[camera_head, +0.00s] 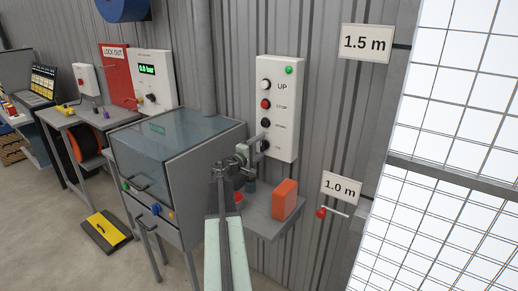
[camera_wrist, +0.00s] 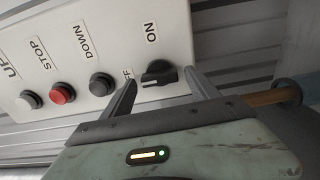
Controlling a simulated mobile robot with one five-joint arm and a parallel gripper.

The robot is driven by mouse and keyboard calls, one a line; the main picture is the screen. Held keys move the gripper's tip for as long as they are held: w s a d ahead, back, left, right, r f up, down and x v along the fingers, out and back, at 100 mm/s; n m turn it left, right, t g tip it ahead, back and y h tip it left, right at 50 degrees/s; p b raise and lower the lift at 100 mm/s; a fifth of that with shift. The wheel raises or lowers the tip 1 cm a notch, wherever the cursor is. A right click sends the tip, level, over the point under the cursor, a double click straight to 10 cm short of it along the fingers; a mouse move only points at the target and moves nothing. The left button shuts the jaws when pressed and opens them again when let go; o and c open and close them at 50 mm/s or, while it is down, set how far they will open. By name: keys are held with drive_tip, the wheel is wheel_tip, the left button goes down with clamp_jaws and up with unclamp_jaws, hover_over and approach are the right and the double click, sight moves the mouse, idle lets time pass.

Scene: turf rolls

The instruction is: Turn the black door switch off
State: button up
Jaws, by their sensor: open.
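The black door switch (camera_wrist: 159,73) is a rotary knob at the end of the white control panel (camera_wrist: 75,60), by the labels ON and a partly hidden OFF. In the wrist view its white pointer mark faces left, toward the partly hidden label. My gripper (camera_wrist: 160,88) is open, with one finger on each side of the knob; I cannot tell whether they touch it. In the head view my gripper (camera_head: 256,144) is at the low end of the wall panel (camera_head: 278,75) and hides most of the knob.
The panel also has white UP (camera_wrist: 31,100), red STOP (camera_wrist: 62,92) and black DOWN (camera_wrist: 101,84) buttons. Below it, a shelf (camera_head: 262,222) bears an orange block (camera_head: 285,199). A glass-topped cabinet (camera_head: 170,145) stands left of my arm. A red-knobbed lever (camera_head: 321,212) is at right.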

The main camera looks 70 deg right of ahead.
drive_tip(key=v, duration=0.8)
idle(0.4)
